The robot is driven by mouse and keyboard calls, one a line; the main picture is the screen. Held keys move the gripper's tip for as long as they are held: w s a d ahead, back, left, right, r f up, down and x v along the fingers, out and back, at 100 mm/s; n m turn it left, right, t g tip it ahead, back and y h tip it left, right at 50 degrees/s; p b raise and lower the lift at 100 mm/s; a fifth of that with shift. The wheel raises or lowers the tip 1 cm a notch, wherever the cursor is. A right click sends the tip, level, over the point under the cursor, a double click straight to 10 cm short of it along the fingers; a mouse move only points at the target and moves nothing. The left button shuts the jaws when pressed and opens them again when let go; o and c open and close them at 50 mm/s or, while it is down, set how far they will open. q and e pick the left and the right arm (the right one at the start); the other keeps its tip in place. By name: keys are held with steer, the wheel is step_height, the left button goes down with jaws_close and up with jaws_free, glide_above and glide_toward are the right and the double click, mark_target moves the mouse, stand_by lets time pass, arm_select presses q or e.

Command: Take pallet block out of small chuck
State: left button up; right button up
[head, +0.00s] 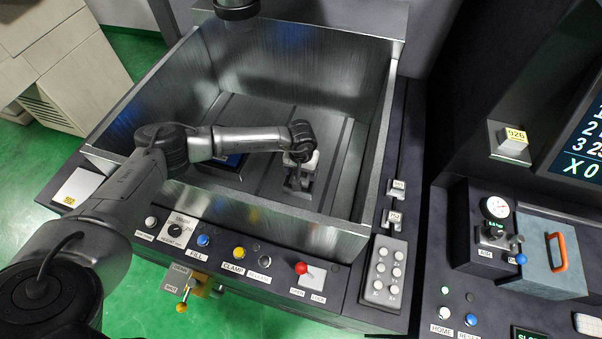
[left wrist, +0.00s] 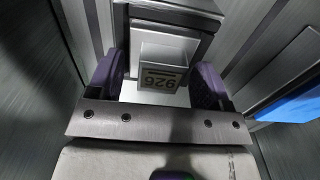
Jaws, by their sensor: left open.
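My left gripper (head: 298,184) is low inside the metal tank, over a small fixture on the tank floor. In the left wrist view, its two purple-padded fingers (left wrist: 158,84) are open. The pallet block (left wrist: 166,52), a silver block with a label reading 926, shows between and just beyond the fingertips, with a finger on each side. I cannot tell whether the fingers touch it. The block sits against a larger grey metal body, which looks like the small chuck (left wrist: 192,19). In the head view my gripper mostly hides both. My right gripper is not in view.
The tank walls (head: 375,150) stand close around my left forearm. A blue item (head: 232,160) lies under that arm, left of the fixture. A dark machine head (head: 237,8) hangs above the tank's back.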

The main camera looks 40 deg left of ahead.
arm_select(q)
steer(key=shift+f, duration=0.15)
steer(key=shift+c, duration=0.3)
steer(key=c, duration=1.2)
